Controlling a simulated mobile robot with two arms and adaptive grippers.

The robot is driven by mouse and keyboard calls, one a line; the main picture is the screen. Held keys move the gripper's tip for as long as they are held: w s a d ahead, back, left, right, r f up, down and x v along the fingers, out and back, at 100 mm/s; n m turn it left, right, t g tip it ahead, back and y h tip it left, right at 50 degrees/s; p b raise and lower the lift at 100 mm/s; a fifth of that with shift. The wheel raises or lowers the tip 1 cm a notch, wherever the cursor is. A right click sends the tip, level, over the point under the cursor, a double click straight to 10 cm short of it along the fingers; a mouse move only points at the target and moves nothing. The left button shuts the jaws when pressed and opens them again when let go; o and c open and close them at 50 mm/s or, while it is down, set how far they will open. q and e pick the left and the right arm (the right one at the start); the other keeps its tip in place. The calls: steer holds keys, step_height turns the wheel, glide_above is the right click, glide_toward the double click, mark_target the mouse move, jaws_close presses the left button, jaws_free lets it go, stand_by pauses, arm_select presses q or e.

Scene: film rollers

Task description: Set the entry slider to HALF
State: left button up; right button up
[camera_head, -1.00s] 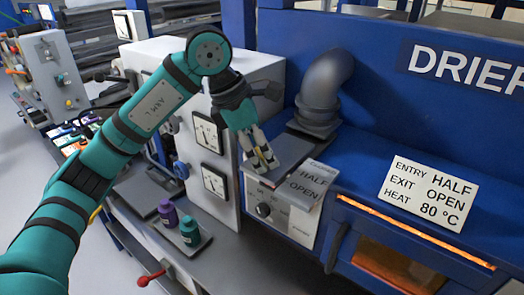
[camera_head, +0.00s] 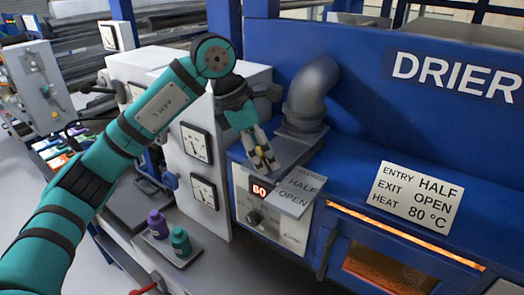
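The drier's control plate (camera_head: 293,190) slopes on top of a white control box, with CLOSED, HALF and OPEN printed on it. My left gripper (camera_head: 265,160) points down at the plate's upper left end, left of the printed words. Its fingertips are close together with a small yellow spot between them. The slider's handle is hidden at the fingertips, so I cannot tell its setting or whether the fingers grip it. A white card (camera_head: 417,195) on the drier reads ENTRY HALF, EXIT OPEN, HEAT 80 °C. My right gripper is out of view.
A red display (camera_head: 259,190) reads 60 above a round dark knob (camera_head: 254,217). A grey elbow duct (camera_head: 312,90) stands just behind the gripper. Purple (camera_head: 158,224) and green (camera_head: 181,243) bottles stand on a tray lower left. Glowing drier openings lie right.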

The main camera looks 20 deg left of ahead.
arm_select(q)
steer(key=v, duration=1.2)
stand_by(0.3)
